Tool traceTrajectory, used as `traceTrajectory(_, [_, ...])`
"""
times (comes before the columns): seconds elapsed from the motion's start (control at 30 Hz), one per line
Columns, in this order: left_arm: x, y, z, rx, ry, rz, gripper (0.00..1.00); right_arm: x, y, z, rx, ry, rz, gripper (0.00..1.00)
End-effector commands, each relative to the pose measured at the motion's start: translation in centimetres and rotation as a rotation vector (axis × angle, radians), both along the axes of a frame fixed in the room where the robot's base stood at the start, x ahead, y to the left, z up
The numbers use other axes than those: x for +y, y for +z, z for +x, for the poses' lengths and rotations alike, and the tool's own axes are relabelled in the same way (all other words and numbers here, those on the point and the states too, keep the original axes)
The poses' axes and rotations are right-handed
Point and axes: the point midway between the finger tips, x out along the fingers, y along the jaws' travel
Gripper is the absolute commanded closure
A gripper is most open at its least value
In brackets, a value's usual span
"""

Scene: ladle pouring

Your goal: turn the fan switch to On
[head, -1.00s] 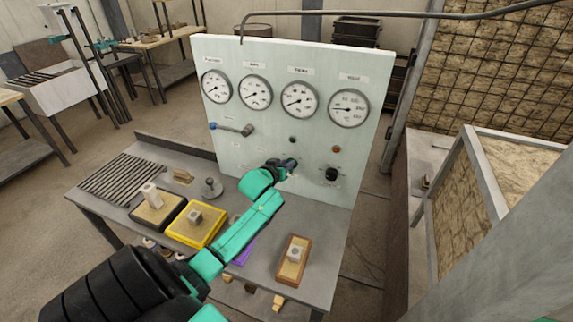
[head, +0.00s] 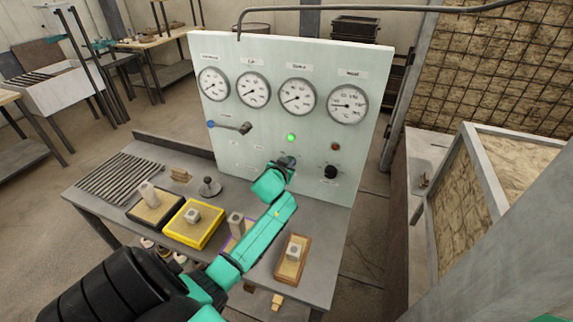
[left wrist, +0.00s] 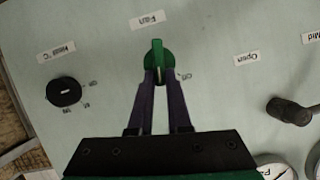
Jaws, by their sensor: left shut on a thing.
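The fan switch (left wrist: 157,53) is a green knob on the pale upright panel (head: 222,118), below the "Fan" label (left wrist: 147,19) in the left wrist view. Its grip bar stands nearly upright there, in line with that label. An "Off" label (left wrist: 184,76) is just right of it. My left gripper (left wrist: 159,76) is shut on the knob, one finger on each side. In the head view the left gripper (head: 286,161) is against the panel and hides the switch. A small green lamp (head: 291,138) above it is lit. My right gripper is out of view.
A black heat knob (head: 331,172) is right of the fan switch, with a dark red lamp (head: 336,146) above it. Gauges (head: 297,95) line the top. Sample trays (head: 199,222) and blocks occupy the bench below.

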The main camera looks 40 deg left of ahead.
Motion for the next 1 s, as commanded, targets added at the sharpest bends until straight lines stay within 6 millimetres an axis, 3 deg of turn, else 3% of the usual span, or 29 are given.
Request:
traceTrajectory(0.5, [-1.0, -0.9, 0.4, 0.144, 0.000, 0.419, 1.00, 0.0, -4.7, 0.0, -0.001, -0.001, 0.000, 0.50])
traceTrajectory(1.0, [-1.3, -0.8, 0.5, 0.199, -0.001, 0.573, 1.00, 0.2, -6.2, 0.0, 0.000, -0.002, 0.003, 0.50])
